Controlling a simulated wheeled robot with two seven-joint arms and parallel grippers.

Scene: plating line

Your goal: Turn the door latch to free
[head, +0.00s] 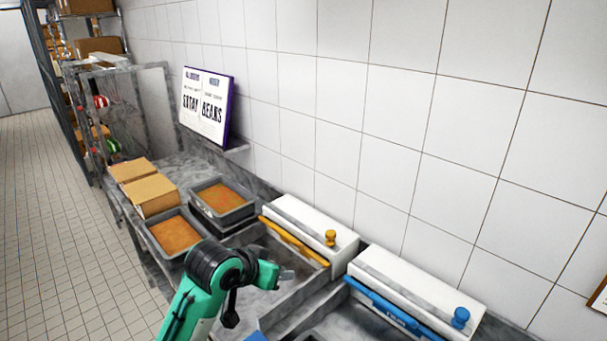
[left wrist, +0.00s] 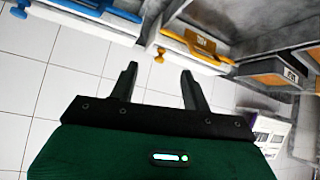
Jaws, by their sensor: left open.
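Two white boxes stand against the tiled wall in the head view. The nearer box (head: 413,283) has a blue knob (head: 460,317) and a blue bar (head: 390,305) along its front edge. The farther box (head: 305,222) has a yellow knob (head: 330,238) and a yellow bar (head: 293,240). I cannot tell which part is the door latch. My left gripper (head: 287,275) is over the counter, in front of the yellow bar. In the left wrist view my left gripper (left wrist: 158,84) is open and empty, with the yellow knob (left wrist: 160,55) beyond its fingertips, apart from them. My right gripper is not in view.
Metal trays with orange-brown contents (head: 222,196) and cardboard boxes (head: 152,193) stand on the counter to the left. A sign (head: 206,105) leans on the wall. Shelving (head: 97,62) stands at the far left. The tiled wall (head: 400,130) above the white boxes is bare.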

